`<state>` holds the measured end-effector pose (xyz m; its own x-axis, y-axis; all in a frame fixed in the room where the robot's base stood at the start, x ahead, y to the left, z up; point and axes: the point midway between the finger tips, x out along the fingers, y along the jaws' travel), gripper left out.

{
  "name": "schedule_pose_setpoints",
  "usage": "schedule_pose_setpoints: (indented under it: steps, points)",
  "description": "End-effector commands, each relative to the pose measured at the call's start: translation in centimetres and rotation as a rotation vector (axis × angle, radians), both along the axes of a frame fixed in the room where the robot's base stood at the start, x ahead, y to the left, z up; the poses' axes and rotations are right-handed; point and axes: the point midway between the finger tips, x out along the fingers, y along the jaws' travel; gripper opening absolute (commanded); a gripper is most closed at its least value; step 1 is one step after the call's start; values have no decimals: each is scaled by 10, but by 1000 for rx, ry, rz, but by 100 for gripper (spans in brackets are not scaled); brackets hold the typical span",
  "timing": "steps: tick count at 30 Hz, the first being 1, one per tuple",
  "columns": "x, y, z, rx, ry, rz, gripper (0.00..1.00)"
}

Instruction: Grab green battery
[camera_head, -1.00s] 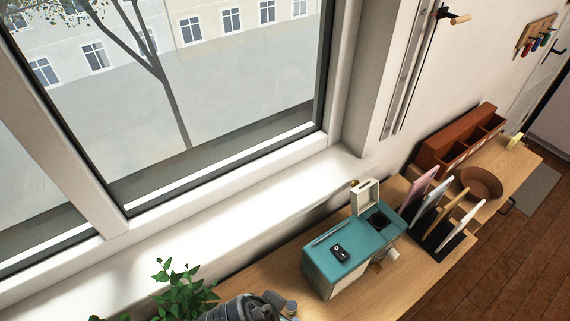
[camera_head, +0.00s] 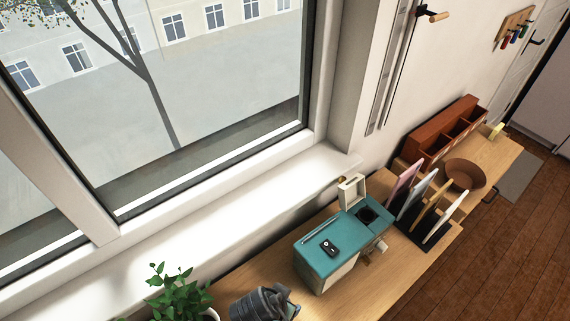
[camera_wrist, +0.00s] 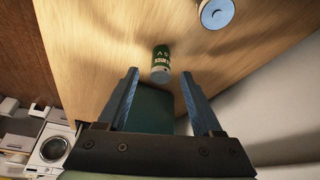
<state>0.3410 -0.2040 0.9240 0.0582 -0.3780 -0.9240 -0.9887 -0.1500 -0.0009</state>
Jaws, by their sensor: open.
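The green battery (camera_wrist: 161,66), a small dark green cylinder with pale lettering and a light end, is on the wooden counter in the wrist view. My gripper (camera_wrist: 159,77) is open, its two blue-grey fingers spread to the left and right of the battery's near end. Nothing is held between them. Whether the fingertips are level with the battery or above it I cannot tell. In the head view a dark grey part of my arm shows at the bottom, and I cannot make out the battery or the fingers there.
A rack of boards (camera_head: 428,215), brown bowl (camera_head: 466,172) and wooden organizer (camera_head: 440,135) lie beyond. A plant (camera_head: 178,296) is left. A white cylinder (camera_wrist: 216,13) stands near the battery.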

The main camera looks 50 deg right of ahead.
Motion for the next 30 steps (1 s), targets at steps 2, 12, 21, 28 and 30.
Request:
schedule_pose_setpoints:
  steps: [2,12,21,28,30]
  points:
    - [0,0,0,0,0,-1,67]
    - [0,0,0,0,0,0,24]
    - [0,0,0,0,0,0,0]
    - [0,0,2,-1,-1,-1,0]
    - [1,0,7,-2,-2,-1,0]
